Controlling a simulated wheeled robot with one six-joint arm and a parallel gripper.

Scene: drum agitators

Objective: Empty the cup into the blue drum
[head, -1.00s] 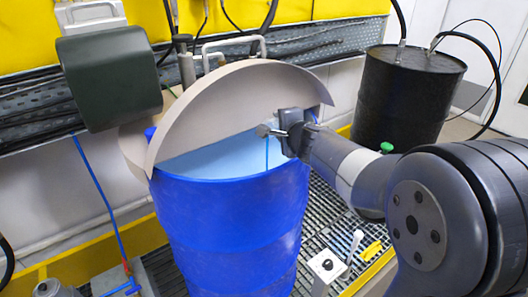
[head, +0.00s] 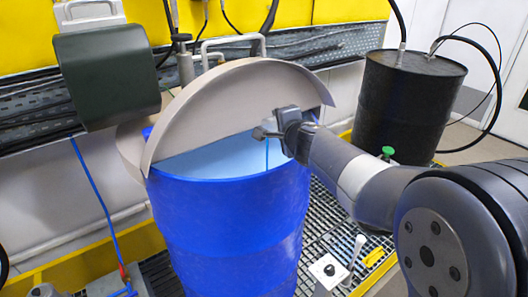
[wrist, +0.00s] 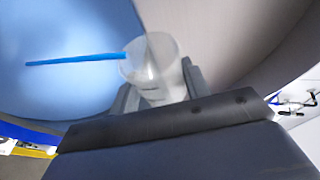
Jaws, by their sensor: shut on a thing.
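The blue drum (head: 230,220) stands in the middle of the head view, its top open at the front and a raised pale half-round lid behind. My gripper (head: 268,133) is over the opening, near the lid's right side. In the wrist view my gripper (wrist: 160,86) is shut on a translucent, whitish cup (wrist: 152,62). The cup is tilted over the pale blue drum interior. A thin blue stream (wrist: 75,60) runs from the cup's mouth; it hangs straight down into the drum in the head view. The cup is hard to make out in the head view.
The pale lid (head: 235,110) rises close behind my gripper. A dark green box (head: 107,78) hangs at the left. A black drum (head: 405,105) with hoses stands at the right. A small control box with a lever (head: 328,270) stands on the grating at front.

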